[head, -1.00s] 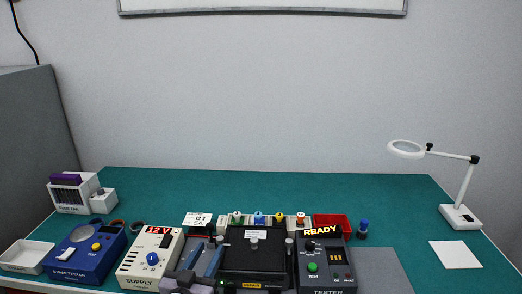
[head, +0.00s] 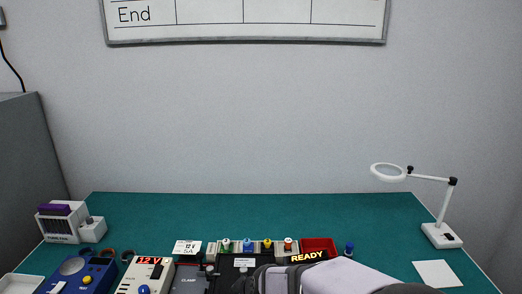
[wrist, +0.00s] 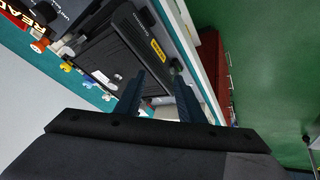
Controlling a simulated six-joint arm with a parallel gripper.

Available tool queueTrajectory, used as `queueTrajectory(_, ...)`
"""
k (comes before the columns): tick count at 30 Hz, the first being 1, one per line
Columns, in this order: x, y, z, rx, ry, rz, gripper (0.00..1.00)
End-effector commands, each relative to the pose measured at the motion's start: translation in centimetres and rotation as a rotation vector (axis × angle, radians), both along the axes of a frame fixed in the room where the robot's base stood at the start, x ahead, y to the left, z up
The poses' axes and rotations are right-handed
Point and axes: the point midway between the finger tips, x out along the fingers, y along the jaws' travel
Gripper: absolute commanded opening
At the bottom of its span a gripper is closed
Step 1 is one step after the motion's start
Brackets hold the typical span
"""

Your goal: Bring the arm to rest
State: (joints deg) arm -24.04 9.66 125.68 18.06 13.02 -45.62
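My gripper (wrist: 158,80) shows in the wrist view with its two dark fingers apart and nothing between them. Beyond the fingers is the black fixture box (wrist: 118,50) with a yellow label, on the bench. In the head view my grey arm reaches in from the bottom right, in front of the tester, and hides most of it; my fingertips cannot be made out there. The black fixture box (head: 229,272) stands just left of my arm.
The READY display (head: 308,256) is lit above my arm. The supply (head: 150,271) reads 12 V. A blue tester (head: 77,270) is at left, a red bin (head: 319,245) behind my arm, a magnifier lamp (head: 442,234) at right. The green bench's back (head: 240,212) is clear.

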Motion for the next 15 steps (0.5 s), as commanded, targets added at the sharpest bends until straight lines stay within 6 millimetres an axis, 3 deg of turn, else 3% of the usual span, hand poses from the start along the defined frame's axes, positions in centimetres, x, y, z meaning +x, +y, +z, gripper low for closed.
queueTrajectory(1, -1.5, -3.2, -1.2, 0.003, 0.074, -0.096, 0.35)
queueTrajectory(6, -8.0, -11.6, -3.7, 0.000, 0.310, -0.421, 0.35)
queueTrajectory(10, -12.8, -16.1, -4.8, -0.018, 0.444, -0.639, 0.35)
queueTrajectory(15, -17.3, -19.2, -5.5, -0.043, 0.547, -0.828, 0.35)
